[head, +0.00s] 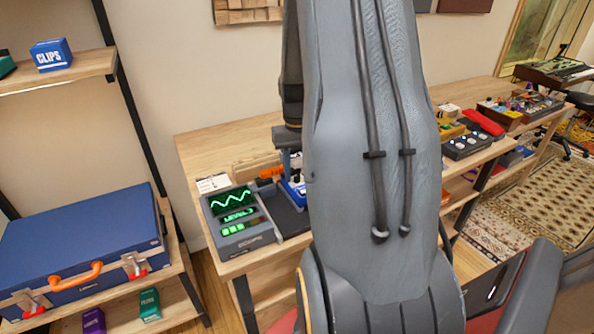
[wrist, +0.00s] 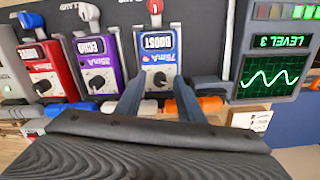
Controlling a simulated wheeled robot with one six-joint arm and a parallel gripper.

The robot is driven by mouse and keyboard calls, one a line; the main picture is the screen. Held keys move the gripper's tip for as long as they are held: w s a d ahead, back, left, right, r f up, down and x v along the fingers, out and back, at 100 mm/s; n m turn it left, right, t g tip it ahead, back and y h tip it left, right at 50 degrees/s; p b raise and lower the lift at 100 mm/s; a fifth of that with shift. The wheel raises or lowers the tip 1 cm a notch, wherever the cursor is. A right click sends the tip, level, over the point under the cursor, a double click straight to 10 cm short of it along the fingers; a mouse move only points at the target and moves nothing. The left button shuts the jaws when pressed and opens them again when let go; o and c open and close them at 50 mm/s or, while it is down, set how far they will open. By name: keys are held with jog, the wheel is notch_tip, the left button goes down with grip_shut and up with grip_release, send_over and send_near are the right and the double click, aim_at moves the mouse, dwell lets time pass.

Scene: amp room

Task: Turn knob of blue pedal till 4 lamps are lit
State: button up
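The blue BOOST pedal (wrist: 172,70) is in the middle of the wrist view, with a dark round knob (wrist: 158,82) bearing a pale mark. My gripper (wrist: 159,86) is open, its two fingers on either side of the knob with a small gap showing; I cannot tell whether either touches it. In the head view the pedal (head: 295,190) is mostly hidden behind my arm. The meter box (head: 240,235) beside it shows a green wave, LEVEL 3 and three lit green lamps (head: 232,229). The meter screen also shows in the wrist view (wrist: 268,80).
A purple ECHO pedal (wrist: 95,65) and a red pedal (wrist: 52,70) stand close by on the dark board. Orange and white cable plugs lie near my fingers. A blue case (head: 85,245) is on the left shelf. More gear stands on the bench at right.

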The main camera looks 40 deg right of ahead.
jog(key=shift+f, duration=0.1)
grip_shut()
jog(key=shift+m, duration=0.3)
jog(key=shift+w+m+p, duration=0.1)
jog(key=shift+m+p, duration=0.45)
jog(key=shift+m, duration=2.05)
grip_release()
jog(key=shift+d, duration=0.1)
